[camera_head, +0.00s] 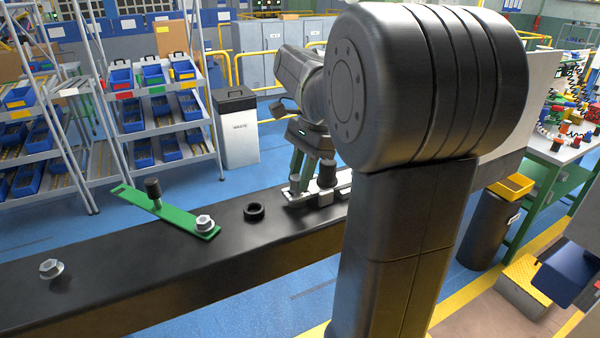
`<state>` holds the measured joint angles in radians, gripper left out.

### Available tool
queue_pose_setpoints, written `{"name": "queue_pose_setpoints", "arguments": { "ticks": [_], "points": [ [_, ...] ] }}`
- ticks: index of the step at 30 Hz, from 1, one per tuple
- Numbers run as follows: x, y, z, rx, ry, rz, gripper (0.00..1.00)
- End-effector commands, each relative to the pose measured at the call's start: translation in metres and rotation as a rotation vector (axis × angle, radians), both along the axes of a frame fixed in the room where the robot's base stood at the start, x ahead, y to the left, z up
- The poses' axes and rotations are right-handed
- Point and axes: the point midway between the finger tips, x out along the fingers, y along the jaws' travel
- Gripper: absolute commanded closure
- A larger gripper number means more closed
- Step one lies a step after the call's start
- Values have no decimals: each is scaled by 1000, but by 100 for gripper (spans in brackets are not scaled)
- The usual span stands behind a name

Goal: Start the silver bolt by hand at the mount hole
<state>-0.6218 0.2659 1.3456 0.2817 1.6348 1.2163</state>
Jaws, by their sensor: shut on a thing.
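My gripper (303,182) points down over the black beam at a silver plate (290,200) lying on it. It is shut on a small silver part, perhaps a bolt, at the plate's left end; the fingertips partly hide it, and I cannot tell if it sits in a hole. A black post (327,174) stands on the plate just right of the fingers. One silver flanged bolt (205,222) sits at the near end of a green bracket (175,214). Another silver bolt (51,268) is on the beam at the far left.
The black beam (130,258) runs across the foreground. A black ring (254,211) lies on it between bracket and plate. A black post (153,190) stands on the green bracket. My arm hides the beam's right part. Bin racks (150,125) and a waste bin (237,130) stand behind.

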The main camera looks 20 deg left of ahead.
Motion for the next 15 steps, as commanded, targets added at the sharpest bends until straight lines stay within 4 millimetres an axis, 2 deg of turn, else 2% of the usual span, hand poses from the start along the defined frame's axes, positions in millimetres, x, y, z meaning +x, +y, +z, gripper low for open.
{"name": "queue_pose_setpoints", "arguments": {
  "ticks": [6, 7, 10, 15],
  "points": [
    [0, 0, 0, -1, 0, -9, 100],
    [0, 0, 0, 0, 1, -9, 69],
    [0, 0, 0, -1, 1, -8, 50],
    [0, 0, 0, -1, 1, -7, 50]
  ]
}}
